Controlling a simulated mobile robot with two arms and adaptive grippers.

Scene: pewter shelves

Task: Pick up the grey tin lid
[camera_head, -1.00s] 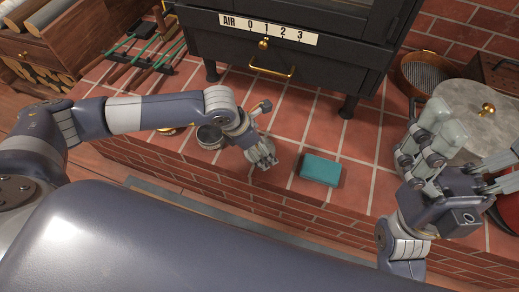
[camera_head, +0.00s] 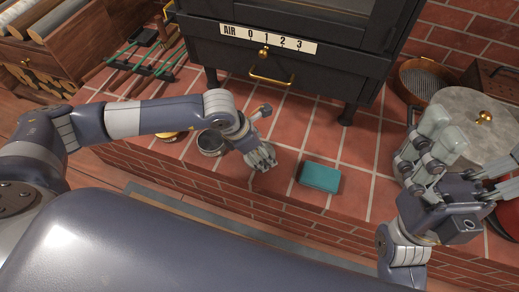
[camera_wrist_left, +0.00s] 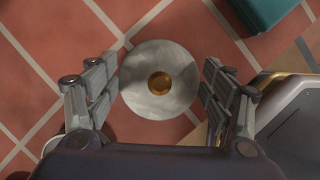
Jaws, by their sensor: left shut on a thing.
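The grey tin lid (camera_wrist_left: 143,92) is a round disc with a brass knob at its centre, seen from above in the left wrist view. My left gripper (camera_wrist_left: 159,88) has a finger on each side of it, shut on its edges. In the head view the left gripper (camera_head: 264,160) is low over the brick hearth, and its fingers mostly hide the lid. I cannot tell whether the lid touches the tiles. My right gripper (camera_head: 475,145) is open at the right, in front of a large grey pot lid (camera_head: 487,108).
A round tin (camera_head: 211,143) stands left of my left gripper, with a gold-coloured item (camera_head: 168,136) beyond it. A teal block (camera_head: 319,177) lies to the right. The black stove (camera_head: 290,60) stands behind. Tiles between block and right hand are clear.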

